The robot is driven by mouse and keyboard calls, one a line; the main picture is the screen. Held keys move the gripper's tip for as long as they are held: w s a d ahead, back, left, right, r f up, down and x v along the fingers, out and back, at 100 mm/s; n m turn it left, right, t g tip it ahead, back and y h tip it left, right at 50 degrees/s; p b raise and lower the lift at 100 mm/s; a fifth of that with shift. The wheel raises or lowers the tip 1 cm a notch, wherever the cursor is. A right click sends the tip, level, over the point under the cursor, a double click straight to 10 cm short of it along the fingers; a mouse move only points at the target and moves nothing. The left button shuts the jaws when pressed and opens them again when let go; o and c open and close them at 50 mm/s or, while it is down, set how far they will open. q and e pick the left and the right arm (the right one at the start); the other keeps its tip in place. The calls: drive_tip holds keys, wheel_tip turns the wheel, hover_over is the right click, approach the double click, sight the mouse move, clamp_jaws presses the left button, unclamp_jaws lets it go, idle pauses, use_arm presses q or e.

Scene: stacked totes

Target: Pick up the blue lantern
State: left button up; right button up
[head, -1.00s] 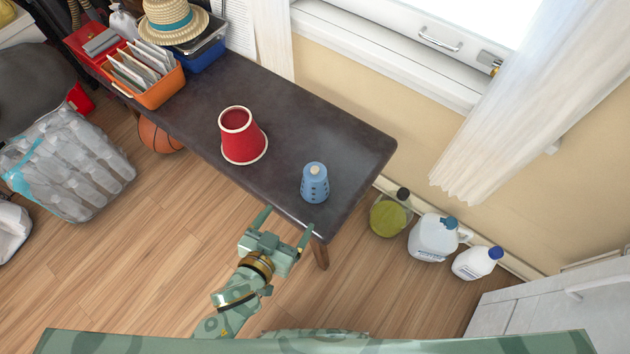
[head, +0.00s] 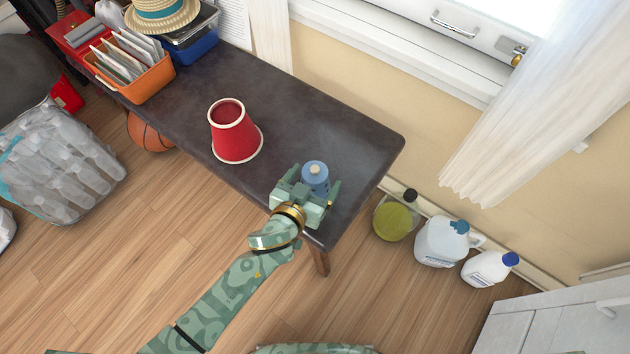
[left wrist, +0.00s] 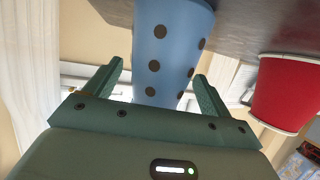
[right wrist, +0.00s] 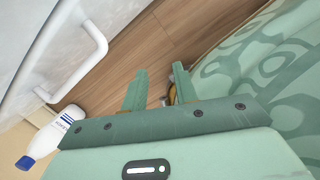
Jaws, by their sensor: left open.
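The blue lantern (head: 315,176) stands upright near the right end of the dark table (head: 285,100). My left gripper (head: 312,184) is open at the table's near edge, with a finger on either side of the lantern. In the left wrist view the lantern (left wrist: 168,50), blue with dark round holes, fills the space ahead of and between the two open fingers (left wrist: 158,88). I cannot tell whether either finger touches it. My right gripper (right wrist: 156,88) shows only in the right wrist view, with its two fingers apart and nothing between them.
A red cup-shaped object (head: 236,138) stands left of the lantern. An orange bin (head: 145,82) of papers, a blue bin (head: 196,50) and a straw hat (head: 163,14) crowd the far left end. Several bottles, including a white jug (head: 440,243), stand on the floor to the right.

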use_arm(q)
drive_tip(key=shift+w+d+f, duration=0.15)
drive_tip(key=shift+w+d, duration=0.1)
drive_tip(key=shift+w, duration=0.2)
drive_tip(key=c, duration=1.3)
use_arm(e)
drive_tip(key=shift+w+a+r, duration=0.1)
drive_tip(key=shift+w+r, duration=0.1)
drive_tip(key=shift+w, duration=0.8)
use_arm(q)
drive_tip(key=shift+o, duration=0.2)
